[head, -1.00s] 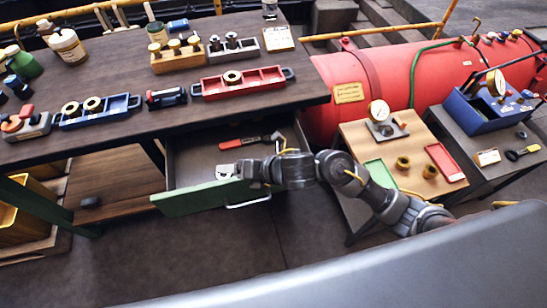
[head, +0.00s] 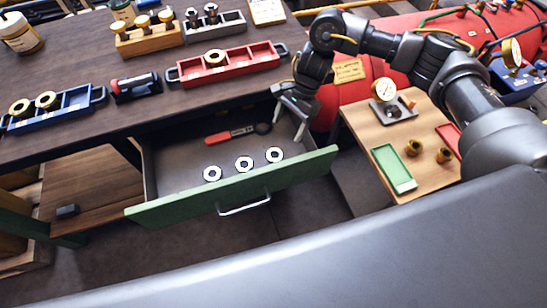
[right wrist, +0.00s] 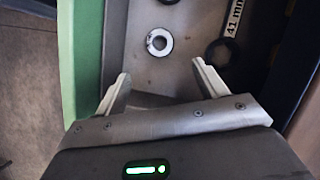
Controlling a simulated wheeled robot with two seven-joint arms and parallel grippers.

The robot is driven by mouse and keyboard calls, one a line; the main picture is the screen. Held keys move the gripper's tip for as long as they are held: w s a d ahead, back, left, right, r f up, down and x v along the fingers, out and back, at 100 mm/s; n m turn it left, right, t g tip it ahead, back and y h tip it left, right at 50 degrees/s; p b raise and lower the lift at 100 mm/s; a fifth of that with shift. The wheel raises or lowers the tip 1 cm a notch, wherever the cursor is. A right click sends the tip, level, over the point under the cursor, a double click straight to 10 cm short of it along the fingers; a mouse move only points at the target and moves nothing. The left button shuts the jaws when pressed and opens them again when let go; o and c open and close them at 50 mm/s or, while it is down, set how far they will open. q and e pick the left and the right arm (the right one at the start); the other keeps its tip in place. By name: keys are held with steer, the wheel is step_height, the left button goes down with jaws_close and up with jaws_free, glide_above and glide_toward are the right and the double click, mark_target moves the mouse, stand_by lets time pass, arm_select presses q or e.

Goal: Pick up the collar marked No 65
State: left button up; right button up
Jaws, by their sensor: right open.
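Three pale ring-shaped collars lie in a row in the open drawer: a left one (head: 212,174), a middle one (head: 244,164) and a right one (head: 275,155). No number can be read on any of them. My right gripper (head: 290,120) is open and empty above the drawer's right end, pointing down, apart from the collars. In the right wrist view one collar (right wrist: 159,42) lies flat beyond the open fingertips (right wrist: 160,72). My left gripper is not in view.
The drawer has a green front (head: 235,190). A red-handled wrench (head: 230,134), marked 41 mm in the wrist view, lies behind the collars. The bench top (head: 130,110) overhangs the drawer's back. A red boiler (head: 343,97) and side table (head: 362,125) stand at right.

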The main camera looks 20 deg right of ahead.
steer(key=p, duration=0.1)
glide_toward(276, 156)
steer(key=shift+s+a+f, duration=0.35)
steer(key=shift+a+f, duration=0.25)
steer(key=shift+a, duration=0.15)
steer(key=shift+s+a+f+p, duration=0.1)
steer(key=shift+p, duration=0.3)
steer(key=p+x, duration=0.1)
steer(key=x, duration=0.2)
steer(key=shift+s+a+f+p, duration=0.2)
steer(key=shift+f+p, duration=0.05)
steer(key=shift+p, duration=0.1)
steer(key=shift+a+f, duration=0.2)
steer(key=shift+f, duration=0.4)
steer(key=c, duration=1.2)
steer(key=shift+r+b, duration=0.95)
steer(key=shift+r, duration=4.1)
